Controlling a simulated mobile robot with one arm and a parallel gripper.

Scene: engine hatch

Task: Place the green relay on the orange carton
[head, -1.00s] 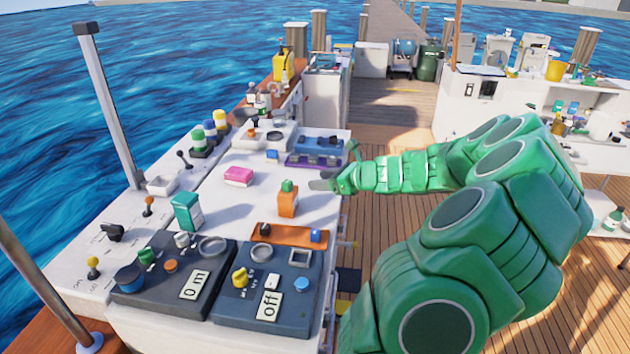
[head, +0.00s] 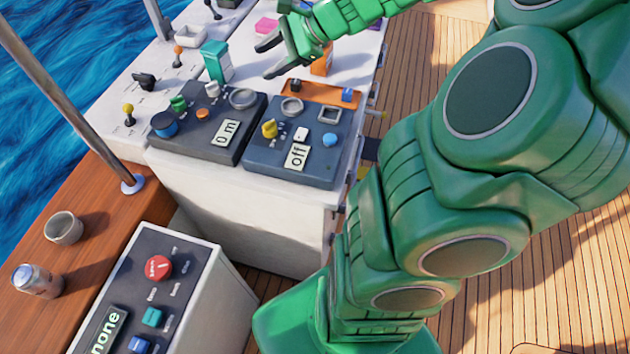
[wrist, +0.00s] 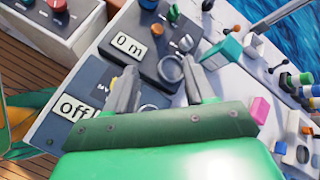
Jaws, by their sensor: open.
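The orange carton (head: 323,64) stands upright on the white console in the head view, partly behind my gripper and wrist. Its top is hidden now. A small green block, apparently the green relay, showed on top of it in the earlier head frame; I cannot see it in either view now. My gripper (head: 267,60) is open with nothing visible between its fingers, above the console left of the carton. In the wrist view the open fingers (wrist: 163,68) point over the dark panel, and I cannot make out the carton.
A teal carton (head: 216,62) stands left of my gripper, a pink block (head: 267,25) behind it. An orange tray (head: 318,93) and two dark control panels, one reading "off" (head: 297,155), lie in front. A cup (head: 63,228) and can (head: 38,281) sit on the wooden ledge.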

